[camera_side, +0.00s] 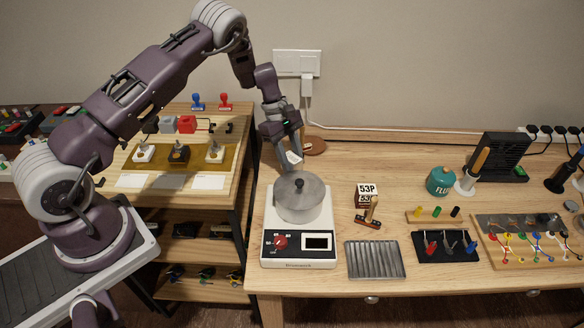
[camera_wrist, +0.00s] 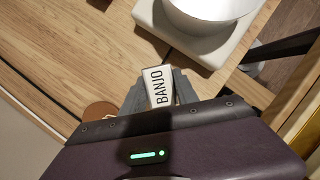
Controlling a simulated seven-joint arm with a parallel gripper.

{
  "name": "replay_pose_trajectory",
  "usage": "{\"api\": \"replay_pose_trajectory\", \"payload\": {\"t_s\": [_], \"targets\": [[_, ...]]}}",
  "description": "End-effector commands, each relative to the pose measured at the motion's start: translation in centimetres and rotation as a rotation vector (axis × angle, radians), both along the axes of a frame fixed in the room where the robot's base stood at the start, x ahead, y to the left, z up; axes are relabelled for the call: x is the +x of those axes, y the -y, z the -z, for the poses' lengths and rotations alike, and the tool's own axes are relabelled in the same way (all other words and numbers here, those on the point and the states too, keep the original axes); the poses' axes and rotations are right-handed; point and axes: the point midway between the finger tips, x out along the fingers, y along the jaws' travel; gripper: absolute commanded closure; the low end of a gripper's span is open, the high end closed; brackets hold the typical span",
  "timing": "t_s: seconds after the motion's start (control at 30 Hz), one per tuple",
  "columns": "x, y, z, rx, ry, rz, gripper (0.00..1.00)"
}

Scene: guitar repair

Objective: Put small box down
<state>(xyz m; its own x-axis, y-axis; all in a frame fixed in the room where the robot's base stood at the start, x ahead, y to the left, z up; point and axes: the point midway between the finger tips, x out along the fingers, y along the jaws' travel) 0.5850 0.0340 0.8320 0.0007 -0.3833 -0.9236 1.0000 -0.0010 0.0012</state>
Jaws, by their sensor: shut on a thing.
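My gripper (camera_side: 291,166) is shut on a small white box (camera_side: 294,157). In the wrist view the box (camera_wrist: 157,87) shows the black word BANJO and sits between the two grey fingers of my gripper (camera_wrist: 158,88). In the side view the box is held in the air just behind the metal pot (camera_side: 299,198). It appears tilted and clear of the table (camera_side: 345,170). The underside of the box is hidden in both views.
The pot, with a black-knobbed lid, stands on a white hot plate (camera_side: 299,248) with a red dial. A brown round pad (camera_side: 315,146) lies at the back. A 53P box (camera_side: 367,194) and a ribbed metal tray (camera_side: 374,260) are to the right. Bare table lies behind the 53P box.

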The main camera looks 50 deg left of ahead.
Motion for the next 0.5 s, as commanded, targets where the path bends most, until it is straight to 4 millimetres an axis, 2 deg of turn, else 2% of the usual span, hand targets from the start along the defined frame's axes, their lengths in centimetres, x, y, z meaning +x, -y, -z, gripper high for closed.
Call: {"api": "replay_pose_trajectory", "payload": {"t_s": [0.13,0.47,0.5], "targets": [[0.0,0.1,2.7,-0.001,-0.002,0.0,1.0],[0.0,0.0,3.0,-0.001,0.001,-0.001,1.0],[0.0,0.0,3.0,0.0,0.001,-0.001,0.56]]}}
